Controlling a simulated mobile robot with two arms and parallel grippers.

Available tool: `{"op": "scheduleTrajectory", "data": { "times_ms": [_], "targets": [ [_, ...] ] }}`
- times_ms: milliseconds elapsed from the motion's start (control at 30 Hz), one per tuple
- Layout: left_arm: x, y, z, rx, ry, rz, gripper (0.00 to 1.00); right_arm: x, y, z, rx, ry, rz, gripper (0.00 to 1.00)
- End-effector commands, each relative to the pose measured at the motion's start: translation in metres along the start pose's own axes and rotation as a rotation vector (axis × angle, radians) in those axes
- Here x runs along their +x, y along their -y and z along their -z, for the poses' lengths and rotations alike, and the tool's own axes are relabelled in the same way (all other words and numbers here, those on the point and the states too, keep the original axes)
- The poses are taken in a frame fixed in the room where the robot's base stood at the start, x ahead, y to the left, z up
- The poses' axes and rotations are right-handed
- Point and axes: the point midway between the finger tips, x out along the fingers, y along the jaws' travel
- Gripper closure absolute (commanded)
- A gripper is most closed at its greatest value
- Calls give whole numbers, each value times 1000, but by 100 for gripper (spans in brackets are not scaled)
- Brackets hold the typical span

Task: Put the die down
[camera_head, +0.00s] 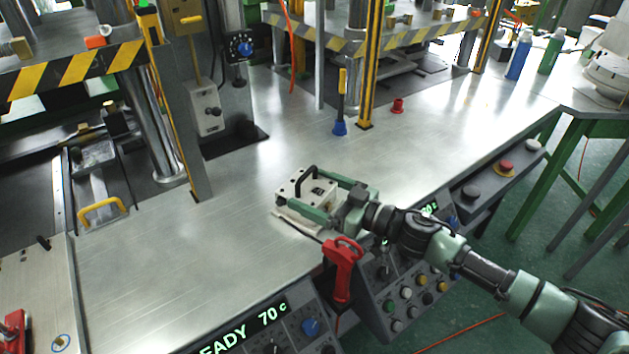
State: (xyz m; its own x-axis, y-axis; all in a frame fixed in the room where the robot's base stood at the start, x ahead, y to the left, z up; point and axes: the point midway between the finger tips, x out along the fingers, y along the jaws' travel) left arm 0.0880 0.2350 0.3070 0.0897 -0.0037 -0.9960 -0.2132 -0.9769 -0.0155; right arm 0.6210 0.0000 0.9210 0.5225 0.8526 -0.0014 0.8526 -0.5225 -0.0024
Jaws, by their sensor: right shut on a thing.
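The die (296,186) is a pale, metal-looking block with a black handle on top, near the middle of the steel table. My right gripper (308,191) comes from the lower right, its green fingers on either side of the die and shut on it. A flat pale edge (299,222) shows just under the front finger; I cannot tell whether it is part of the die. I cannot tell whether the die touches the table. My left gripper is not in view.
The steel table (165,262) is clear left of the die. A red-handled tool (342,268) stands close in front of my right gripper, by the button panel (405,300). A blue-based tool (340,127) and a small red piece (398,105) stand farther back.

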Motion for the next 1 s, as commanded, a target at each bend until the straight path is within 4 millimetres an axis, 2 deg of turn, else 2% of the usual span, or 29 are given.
{"op": "scheduleTrajectory", "data": {
  "times_ms": [400,433,467,767,867,1000],
  "targets": [
    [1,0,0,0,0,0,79,1,0,-1,-2,-8,1,82],
    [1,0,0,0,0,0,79,0,0,-5,0,-1,-1,4],
    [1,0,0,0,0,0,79,0,0,-5,0,-1,-1,0],
    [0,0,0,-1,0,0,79,0,0,-1,-2,-1,0,0],
    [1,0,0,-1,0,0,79,-11,-1,-3,0,0,-2,0],
    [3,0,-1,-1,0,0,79,-38,-1,-4,0,2,-3,0]
  ]
}}
